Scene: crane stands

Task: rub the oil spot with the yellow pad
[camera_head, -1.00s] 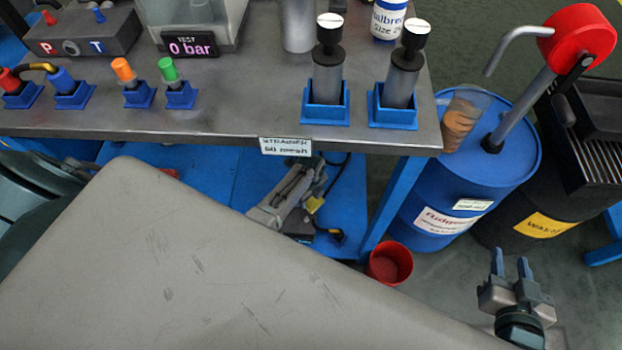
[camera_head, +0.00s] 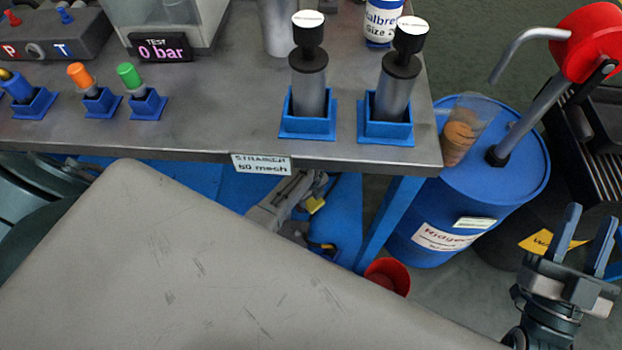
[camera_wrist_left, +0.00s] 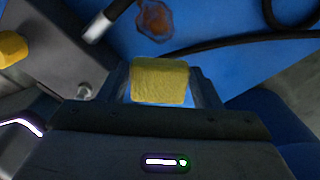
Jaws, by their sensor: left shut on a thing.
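The yellow pad (camera_wrist_left: 160,80) sits between the fingers of my left gripper (camera_wrist_left: 163,92), which is shut on it. In the head view the yellow pad (camera_head: 316,205) shows small below the bench edge, by the blue lower shelf (camera_head: 345,215). An orange-brown blotch (camera_wrist_left: 155,19), which looks like the oil spot, lies on the blue surface beyond the pad in the left wrist view. A gap shows between pad and blotch in the picture; contact cannot be told. The bench hides this area in the head view. My right gripper (camera_head: 590,220) is open and empty at the right.
A dark box (camera_wrist_left: 55,45) with a yellow cap (camera_wrist_left: 12,48) and a black hose (camera_wrist_left: 240,42) lie near the blotch. The steel bench top (camera_head: 220,110) overhangs the shelf. A red bucket (camera_head: 388,276) and a blue drum (camera_head: 480,190) stand to the right.

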